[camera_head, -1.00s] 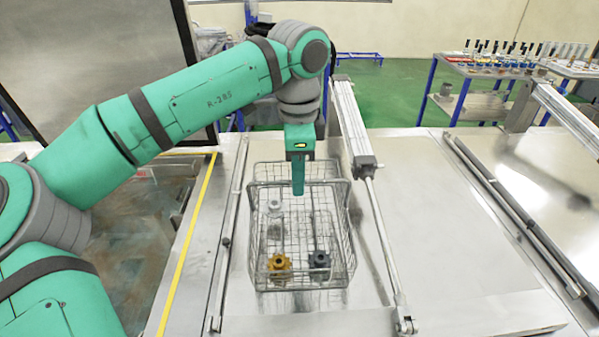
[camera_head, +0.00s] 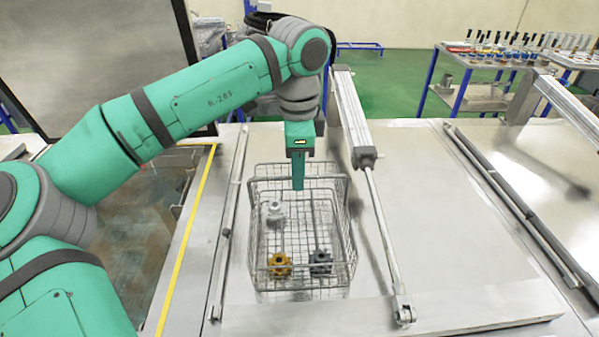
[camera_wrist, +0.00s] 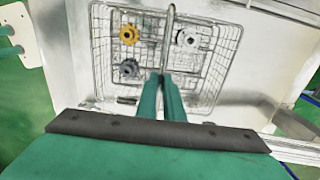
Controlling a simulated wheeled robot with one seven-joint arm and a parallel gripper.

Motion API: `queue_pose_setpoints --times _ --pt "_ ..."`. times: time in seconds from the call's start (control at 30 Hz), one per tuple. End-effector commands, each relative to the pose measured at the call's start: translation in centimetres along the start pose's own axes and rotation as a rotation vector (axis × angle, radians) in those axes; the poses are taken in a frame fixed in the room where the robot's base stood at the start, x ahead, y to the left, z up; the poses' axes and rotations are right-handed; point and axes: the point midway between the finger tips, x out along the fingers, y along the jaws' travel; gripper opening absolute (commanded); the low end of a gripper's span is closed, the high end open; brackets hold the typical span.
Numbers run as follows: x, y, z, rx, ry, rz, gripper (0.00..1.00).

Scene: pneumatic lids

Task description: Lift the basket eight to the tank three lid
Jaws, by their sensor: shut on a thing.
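A wire basket (camera_head: 304,266) is below my gripper (camera_head: 298,187) in the head view, over a closed flat metal lid (camera_head: 455,240). It holds an orange gear-like part (camera_head: 280,264), a dark grey one (camera_head: 320,262) and a pale one (camera_head: 274,212). In the wrist view, my gripper (camera_wrist: 162,80) is shut on the basket's handle (camera_wrist: 169,35), with the basket (camera_wrist: 225,65) beyond the fingers. I cannot tell whether the basket touches the lid. No number shows on lid or basket.
A pneumatic cylinder (camera_head: 353,115) with a rod runs along the basket's right side. A thin rail (camera_head: 226,232) lies to its left. An open tank (camera_head: 150,240) and a raised grey panel (camera_head: 95,55) are at the left. The lid surface to the right is clear.

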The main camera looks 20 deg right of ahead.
Motion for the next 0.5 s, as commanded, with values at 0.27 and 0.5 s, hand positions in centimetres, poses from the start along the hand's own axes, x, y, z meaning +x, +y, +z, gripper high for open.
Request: queue_pose_setpoints --times 0.27,0.5 --pt "0.33 0.01 -0.02 0.001 0.000 -0.001 0.00" --pt "0.68 0.04 -0.03 0.000 0.001 0.000 0.00"
